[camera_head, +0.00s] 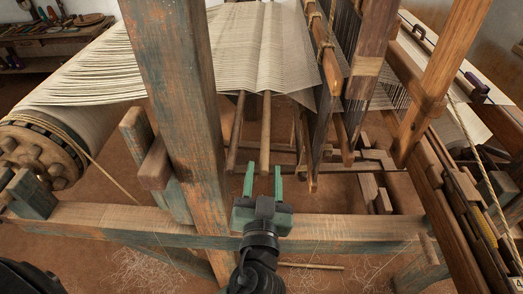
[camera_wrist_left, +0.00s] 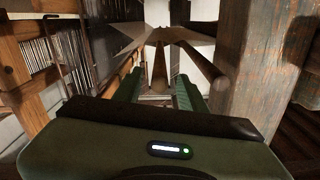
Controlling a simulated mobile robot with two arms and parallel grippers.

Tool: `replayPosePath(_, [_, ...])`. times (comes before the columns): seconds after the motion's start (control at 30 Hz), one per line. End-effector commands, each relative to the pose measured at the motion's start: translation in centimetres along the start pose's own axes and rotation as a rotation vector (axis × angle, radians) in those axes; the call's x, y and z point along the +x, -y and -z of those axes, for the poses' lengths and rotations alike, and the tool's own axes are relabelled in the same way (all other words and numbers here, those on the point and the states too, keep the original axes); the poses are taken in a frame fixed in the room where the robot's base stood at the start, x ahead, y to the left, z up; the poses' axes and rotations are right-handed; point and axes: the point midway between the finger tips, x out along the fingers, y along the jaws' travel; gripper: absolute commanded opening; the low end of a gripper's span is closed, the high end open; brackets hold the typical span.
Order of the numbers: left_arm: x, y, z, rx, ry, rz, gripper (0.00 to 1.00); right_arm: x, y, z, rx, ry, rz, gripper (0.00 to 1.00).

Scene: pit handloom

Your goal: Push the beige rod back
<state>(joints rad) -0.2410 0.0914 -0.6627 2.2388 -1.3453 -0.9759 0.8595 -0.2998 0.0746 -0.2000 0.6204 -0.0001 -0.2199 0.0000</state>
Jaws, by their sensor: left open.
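Two light brown rods lie under the stretched warp threads, their near ends sticking out toward me: a left rod (camera_head: 236,132) and a right rod (camera_head: 265,130). In the left wrist view, one rod (camera_wrist_left: 160,70) shows in line with the gap between the fingers (camera_wrist_left: 157,88), and the other rod (camera_wrist_left: 204,58) slants off to the right. Contact with the fingers cannot be told. My right gripper is not in view.
A thick upright post (camera_head: 182,90) stands close left of my left gripper. A horizontal beam (camera_head: 340,228) crosses beneath it. Heddle frames (camera_head: 328,55) hang to the right. The warp beam (camera_head: 45,150) is at far left.

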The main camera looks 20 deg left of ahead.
Motion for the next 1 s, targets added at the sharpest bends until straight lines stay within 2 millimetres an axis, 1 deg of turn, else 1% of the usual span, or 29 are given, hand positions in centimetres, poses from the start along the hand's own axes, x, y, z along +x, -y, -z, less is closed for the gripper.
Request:
replayPosePath(0.03, [0.4, 0.0, 0.4, 0.002, -0.008, 0.002, 0.41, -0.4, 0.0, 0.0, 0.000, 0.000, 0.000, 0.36])
replayPosePath(0.17, [2.2, 0.1, 0.6, 0.004, -0.008, 0.002, 0.41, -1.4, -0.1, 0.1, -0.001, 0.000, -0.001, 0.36])
replayPosePath(0.2, [3.0, 0.1, 0.6, 0.004, -0.007, 0.002, 0.41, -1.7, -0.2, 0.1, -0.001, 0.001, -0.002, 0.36])
replayPosePath(0.4, [6.0, 0.1, 0.4, 0.006, -0.004, 0.001, 0.41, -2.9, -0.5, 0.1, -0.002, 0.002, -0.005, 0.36])
replayPosePath(0.5, [7.0, 0.0, 0.3, 0.004, -0.002, 0.000, 0.41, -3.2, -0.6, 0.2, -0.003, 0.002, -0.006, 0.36])
replayPosePath(0.63, [7.5, 0.1, 0.1, 0.004, -0.002, 0.001, 0.41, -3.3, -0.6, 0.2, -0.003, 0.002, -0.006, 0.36])
replayPosePath(0.87, [7.5, 0.0, 0.0, 0.003, -0.001, 0.001, 0.41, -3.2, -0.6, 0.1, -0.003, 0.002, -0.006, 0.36])
replayPosePath(0.9, [7.5, 0.0, 0.0, 0.003, -0.001, 0.001, 0.30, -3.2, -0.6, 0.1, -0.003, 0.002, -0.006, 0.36])
replayPosePath(0.97, [7.5, 0.0, 0.0, 0.003, -0.001, 0.001, 0.14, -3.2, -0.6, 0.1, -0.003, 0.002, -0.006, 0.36])
replayPosePath(1.0, [7.5, 0.0, 0.0, 0.003, -0.001, 0.001, 0.03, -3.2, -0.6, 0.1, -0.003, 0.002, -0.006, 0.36])
